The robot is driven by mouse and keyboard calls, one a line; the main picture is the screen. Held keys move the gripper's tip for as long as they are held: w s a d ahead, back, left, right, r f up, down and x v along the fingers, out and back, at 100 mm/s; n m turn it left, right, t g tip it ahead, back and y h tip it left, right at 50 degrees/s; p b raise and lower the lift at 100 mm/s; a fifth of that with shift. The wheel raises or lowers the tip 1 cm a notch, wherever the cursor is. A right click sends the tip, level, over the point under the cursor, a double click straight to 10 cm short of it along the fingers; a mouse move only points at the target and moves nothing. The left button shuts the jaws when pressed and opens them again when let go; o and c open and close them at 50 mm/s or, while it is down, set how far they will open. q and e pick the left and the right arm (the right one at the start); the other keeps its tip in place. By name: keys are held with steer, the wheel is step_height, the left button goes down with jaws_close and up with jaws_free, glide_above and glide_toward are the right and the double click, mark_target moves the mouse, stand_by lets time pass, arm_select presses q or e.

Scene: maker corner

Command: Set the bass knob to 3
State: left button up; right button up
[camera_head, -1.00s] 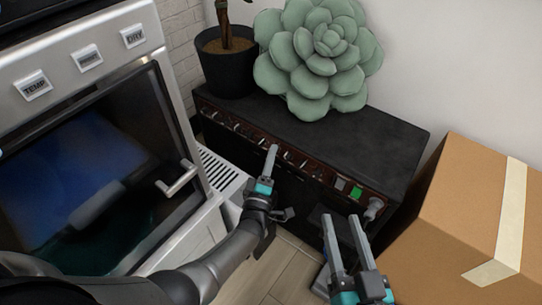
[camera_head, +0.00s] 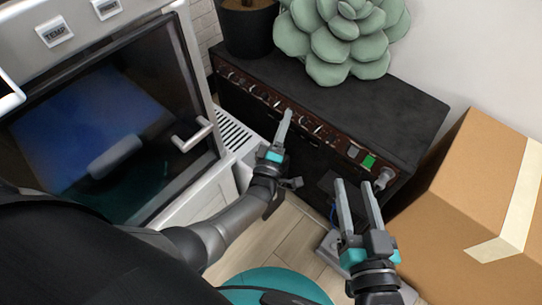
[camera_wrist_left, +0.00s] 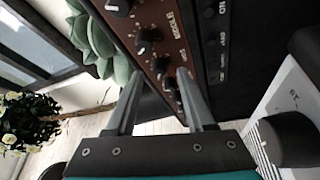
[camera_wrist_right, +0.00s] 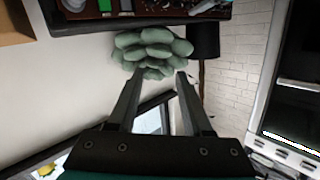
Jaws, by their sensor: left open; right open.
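The amplifier (camera_head: 400,105) is a black box with a red-brown front panel holding a row of knobs. In the left wrist view several dark knobs (camera_wrist_left: 148,38) show, with a printed label that seems to read MIDDLE. I cannot tell which knob is the bass knob or read its setting. My left gripper (camera_head: 286,114) is open in front of the knob row. Its fingers (camera_wrist_left: 160,78) frame part of the panel; contact with a knob is unclear. My right gripper (camera_head: 355,184) is open and empty before the panel's right end, near the green switch (camera_head: 369,161).
A green succulent-shaped plush (camera_head: 335,45) and a dark plant pot (camera_head: 247,32) stand on the amplifier. An oven-like machine (camera_head: 110,120) with a protruding handle is on the left. A cardboard box (camera_head: 450,215) is close on the right. Bare floor (camera_head: 265,235) shows between.

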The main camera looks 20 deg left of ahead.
arm_select(q)
steer(key=s+f+p, duration=0.2)
steer(key=s, duration=1.1)
steer(key=shift+s+d+p, duration=0.3)
steer(key=shift+d+p, duration=0.05)
steer(key=shift+p, duration=0.05)
arm_select(e)
steer(key=shift+d+f+n+g+h, duration=0.1)
steer(key=shift+d+f+g+h, duration=0.35)
steer(key=shift+d+g, duration=0.35)
steer(key=shift+d+f+n+g+h, duration=0.1)
steer(key=shift+d+f+g+h, duration=0.45)
steer(key=shift+g, duration=0.45)
steer(key=shift+d+f+n+g+h, duration=0.1)
steer(key=shift+d+f+g+h, duration=0.25)
steer(key=shift+d+g, duration=0.5)
